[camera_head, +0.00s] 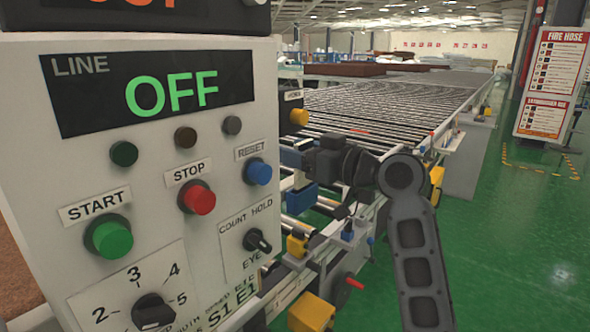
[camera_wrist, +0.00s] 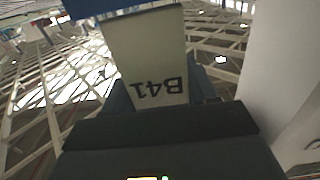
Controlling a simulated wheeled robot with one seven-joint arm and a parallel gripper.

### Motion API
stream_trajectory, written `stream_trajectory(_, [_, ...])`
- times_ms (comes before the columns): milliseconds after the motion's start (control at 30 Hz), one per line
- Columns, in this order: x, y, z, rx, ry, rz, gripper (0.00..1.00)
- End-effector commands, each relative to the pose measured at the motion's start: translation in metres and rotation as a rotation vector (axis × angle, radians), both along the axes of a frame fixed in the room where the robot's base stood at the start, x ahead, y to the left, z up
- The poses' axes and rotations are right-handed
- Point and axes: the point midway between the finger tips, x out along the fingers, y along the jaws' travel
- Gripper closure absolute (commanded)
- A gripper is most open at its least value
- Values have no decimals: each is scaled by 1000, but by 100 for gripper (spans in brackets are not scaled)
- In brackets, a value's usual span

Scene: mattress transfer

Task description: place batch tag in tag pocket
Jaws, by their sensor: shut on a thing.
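The batch tag (camera_wrist: 145,50) is a pale card marked "B41", upside down in the wrist view, with a blue band at its far end. My gripper (camera_wrist: 163,92) is shut on it, with dark fingers on both sides of the card. In the head view my gripper (camera_head: 291,157) is just right of the control panel, above the near end of the roller conveyor, and its tip is partly hidden by the panel edge. I cannot make out the tag pocket for certain in either view.
The control panel (camera_head: 75,150) fills the left and reads LINE OFF, with START, STOP and RESET buttons. The roller conveyor (camera_head: 380,100) runs away to the back. A blue block (camera_head: 300,198) is below my gripper. Green floor (camera_head: 520,240) at right is mostly clear.

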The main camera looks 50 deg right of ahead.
Motion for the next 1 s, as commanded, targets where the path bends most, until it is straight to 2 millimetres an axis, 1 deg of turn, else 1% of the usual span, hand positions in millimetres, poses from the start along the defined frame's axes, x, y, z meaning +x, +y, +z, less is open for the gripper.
stream_trajectory(67, [1,2,-3,0,0,0,78])
stream_trajectory(233, [1,2,-27,3,3,-1,78])
stream_trajectory(333, [1,2,-37,2,1,0,78])
stream_trajectory(400, [1,2,-41,0,0,0,78])
stream_trajectory(667, [1,2,-42,-1,-1,0,78])
stream_trajectory(800, [1,2,-46,-1,-1,0,78])
stream_trajectory(833, [1,2,-44,-1,-1,0,40])
stream_trajectory(1000, [1,2,-44,0,-1,0,24])
